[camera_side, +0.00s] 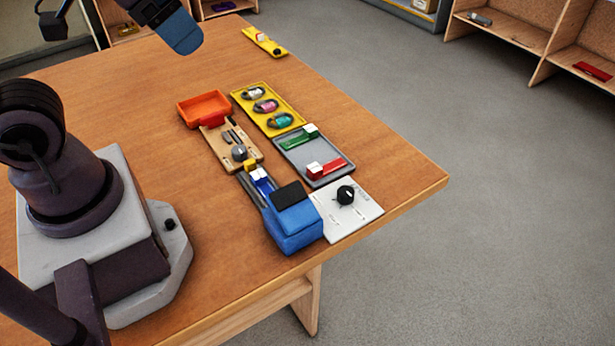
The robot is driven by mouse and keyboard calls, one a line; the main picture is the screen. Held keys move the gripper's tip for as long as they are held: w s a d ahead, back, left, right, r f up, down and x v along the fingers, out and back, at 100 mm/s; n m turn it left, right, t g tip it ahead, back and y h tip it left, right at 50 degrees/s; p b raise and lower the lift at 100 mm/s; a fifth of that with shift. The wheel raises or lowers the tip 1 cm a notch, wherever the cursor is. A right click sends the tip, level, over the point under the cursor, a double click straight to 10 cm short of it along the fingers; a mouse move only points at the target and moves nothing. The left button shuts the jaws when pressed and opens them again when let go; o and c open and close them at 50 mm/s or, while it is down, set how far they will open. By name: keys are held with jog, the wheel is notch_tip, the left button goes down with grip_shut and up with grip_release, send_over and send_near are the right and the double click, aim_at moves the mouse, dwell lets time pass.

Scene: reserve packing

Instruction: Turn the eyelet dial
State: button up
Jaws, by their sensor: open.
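A round black dial (345,194) with a small pointer stands on a white plate (336,226) near the table's right front part. A grey knob (239,153) stands on a tan board (213,147) further left. No eyelet label is readable, so I cannot tell for certain which is the eyelet dial. My gripper (184,36), with a blue end, is at the top of the picture, partly cut off. It is open, well apart from both knobs. Its separate fingertips are not clearly shown.
A blue box (292,228) with a dark top stands left of the white plate. A grey tray (292,155) with green and red sliders, a yellow tray (245,97) and an orange tray (200,103) lie behind. The wooden table (350,125) is bare to their right.

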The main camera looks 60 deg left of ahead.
jog(key=w+d+f+g+h, duration=0.2)
jog(key=w+d+f+g, duration=0.3)
jog(key=w+f, duration=0.15)
jog(key=n+y, duration=0.2)
jog(key=n, duration=1.3)
send_near(346, 190)
jog(key=shift+g, duration=0.3)
jog(key=f, duration=0.9)
jog(key=shift+w+f, duration=0.2)
jog(key=shift+f, duration=0.05)
jog(key=c, duration=0.9)
